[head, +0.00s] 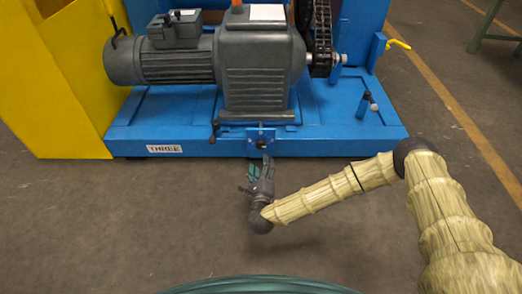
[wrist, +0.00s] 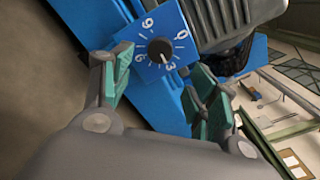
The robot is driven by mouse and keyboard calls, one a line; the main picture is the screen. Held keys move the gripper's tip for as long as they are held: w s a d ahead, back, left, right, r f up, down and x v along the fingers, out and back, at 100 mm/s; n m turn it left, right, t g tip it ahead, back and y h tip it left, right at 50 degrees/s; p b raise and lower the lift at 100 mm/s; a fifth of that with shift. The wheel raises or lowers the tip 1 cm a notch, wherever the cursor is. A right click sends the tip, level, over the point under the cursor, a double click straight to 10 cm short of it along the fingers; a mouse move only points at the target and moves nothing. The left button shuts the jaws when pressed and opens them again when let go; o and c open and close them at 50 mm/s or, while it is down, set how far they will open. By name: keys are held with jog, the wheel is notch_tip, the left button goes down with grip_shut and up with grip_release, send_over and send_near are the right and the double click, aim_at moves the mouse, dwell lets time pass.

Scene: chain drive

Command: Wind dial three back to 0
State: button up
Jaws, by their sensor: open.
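A small white mark on the knob appears to point toward the 3. In the head view the plate (head: 261,138) sits on the front edge of the blue base, right of the THREE label (head: 164,149). My gripper (head: 262,164) is just in front of and below the plate. In the wrist view my gripper (wrist: 162,68) is open, with the knob between and beyond its green-padded fingertips. Contact is not visible.
A grey motor and gearbox (head: 258,75) stand on the blue base (head: 200,130), with a chain (head: 321,40) at the right. A small lever (head: 214,130) is left of the plate. A yellow cabinet (head: 60,90) stands at the left. The floor in front is clear.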

aim_at(261, 147)
jog(key=w+b, duration=0.4)
jog(key=w, duration=0.4)
jog(key=shift+w+f, duration=0.15)
jog(key=shift+w, duration=0.1)
jog(key=shift+w+b, duration=0.35)
jog(key=shift+w, duration=0.45)
jog(key=shift+r, duration=0.2)
jog(key=c, duration=1)
